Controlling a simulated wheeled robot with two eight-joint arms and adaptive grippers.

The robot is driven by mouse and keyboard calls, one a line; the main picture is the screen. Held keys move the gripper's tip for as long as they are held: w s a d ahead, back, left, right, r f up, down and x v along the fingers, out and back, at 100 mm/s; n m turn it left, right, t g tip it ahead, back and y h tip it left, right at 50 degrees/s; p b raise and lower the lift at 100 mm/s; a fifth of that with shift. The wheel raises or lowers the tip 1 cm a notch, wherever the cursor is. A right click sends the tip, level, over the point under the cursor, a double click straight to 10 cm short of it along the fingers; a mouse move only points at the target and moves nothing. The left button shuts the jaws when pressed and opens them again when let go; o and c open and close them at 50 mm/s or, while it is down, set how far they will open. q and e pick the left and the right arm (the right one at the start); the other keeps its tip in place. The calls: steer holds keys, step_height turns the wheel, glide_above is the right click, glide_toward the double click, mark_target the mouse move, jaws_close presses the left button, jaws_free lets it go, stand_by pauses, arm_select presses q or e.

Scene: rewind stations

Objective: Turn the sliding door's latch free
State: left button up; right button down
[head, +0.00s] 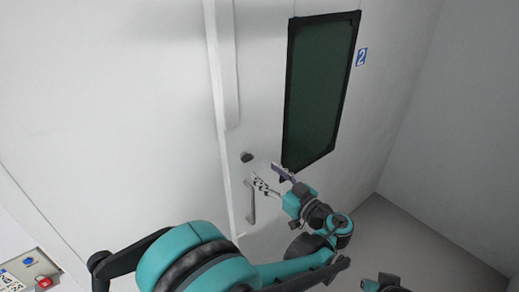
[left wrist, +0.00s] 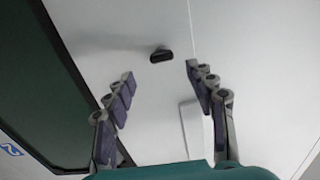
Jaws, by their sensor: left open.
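The white sliding door (head: 258,75) has a tall dark green window. Its latch, a small dark knob (head: 247,156), sits left of the window's lower end. It also shows in the left wrist view as a dark oblong piece (left wrist: 161,53). My left gripper (head: 266,173) is open, with its fingers toward the door, just below and right of the latch. In the left wrist view the latch lies beyond the spread fingertips (left wrist: 160,75), between them and apart from them. My right gripper cannot be made out.
A pale upright handle (head: 251,204) stands below the latch and shows beside the right finger in the left wrist view (left wrist: 192,128). A blue number 2 sign (head: 361,57) is right of the window. A panel with a red button (head: 43,282) is at lower left. Grey floor (head: 420,240) is clear at right.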

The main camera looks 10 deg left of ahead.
mark_target(250, 160)
arm_select(q)
steer(key=x, duration=0.8)
steer(key=shift+a+r, duration=0.1)
steer(key=shift+r, duration=0.05)
steer(key=shift+s, duration=0.1)
steer(key=c, duration=1.2)
